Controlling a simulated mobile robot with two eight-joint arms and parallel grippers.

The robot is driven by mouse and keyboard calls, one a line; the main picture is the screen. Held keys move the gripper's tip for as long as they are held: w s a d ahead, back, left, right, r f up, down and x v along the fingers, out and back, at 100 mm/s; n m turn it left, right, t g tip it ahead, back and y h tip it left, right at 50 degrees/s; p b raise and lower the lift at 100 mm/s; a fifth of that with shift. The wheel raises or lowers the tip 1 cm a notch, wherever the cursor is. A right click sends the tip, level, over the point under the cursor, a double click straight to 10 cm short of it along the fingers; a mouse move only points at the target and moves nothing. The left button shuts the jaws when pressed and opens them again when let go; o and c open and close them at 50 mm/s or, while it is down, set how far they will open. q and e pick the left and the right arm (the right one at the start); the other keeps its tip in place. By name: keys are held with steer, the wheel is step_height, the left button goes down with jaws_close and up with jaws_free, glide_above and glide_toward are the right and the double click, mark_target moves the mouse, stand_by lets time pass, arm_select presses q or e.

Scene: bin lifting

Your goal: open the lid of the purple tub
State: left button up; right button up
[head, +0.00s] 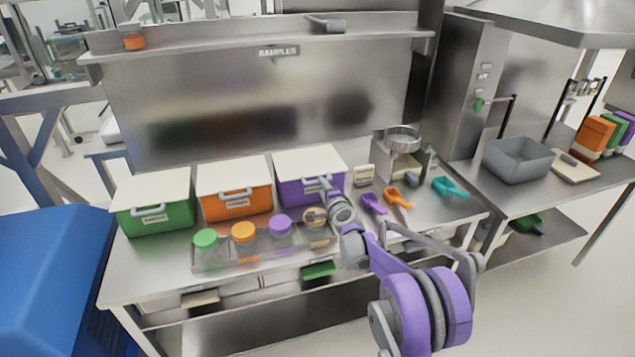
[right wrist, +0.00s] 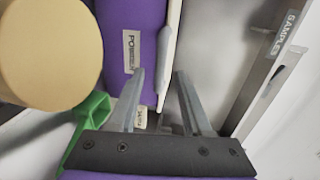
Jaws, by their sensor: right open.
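The purple tub (head: 297,192) stands at the right end of a row of three tubs on the steel table, with its pale lid (head: 310,160) lying flat and closed on top. My right gripper (head: 325,184) is at the tub's front, just below the lid edge, and covers part of that front. In the right wrist view, my right gripper (right wrist: 161,74) is open, its fingers apart near the lid's edge (right wrist: 170,50). The labelled front of the purple tub (right wrist: 120,35) is to the left there. I cannot tell whether the fingers touch the tub or lid. My left gripper is not in view.
A green tub (head: 155,217) and an orange tub (head: 234,206) stand to the left. Jars with green (head: 206,238), orange (head: 244,231) and purple (head: 281,223) lids stand in front. A purple scoop (head: 373,204) and a sieve stand (head: 402,150) are to the right.

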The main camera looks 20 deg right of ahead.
mark_target(318, 182)
steer(key=shift+w+a+f, duration=0.1)
steer(key=shift+w+f, duration=0.05)
steer(key=shift+w, duration=0.7)
steer(key=shift+w+f, duration=0.2)
steer(key=shift+w, duration=0.7)
steer(key=shift+w+a+f, duration=0.1)
steer(key=shift+w+f, duration=0.05)
steer(key=shift+w, duration=0.7)
jaws_close()
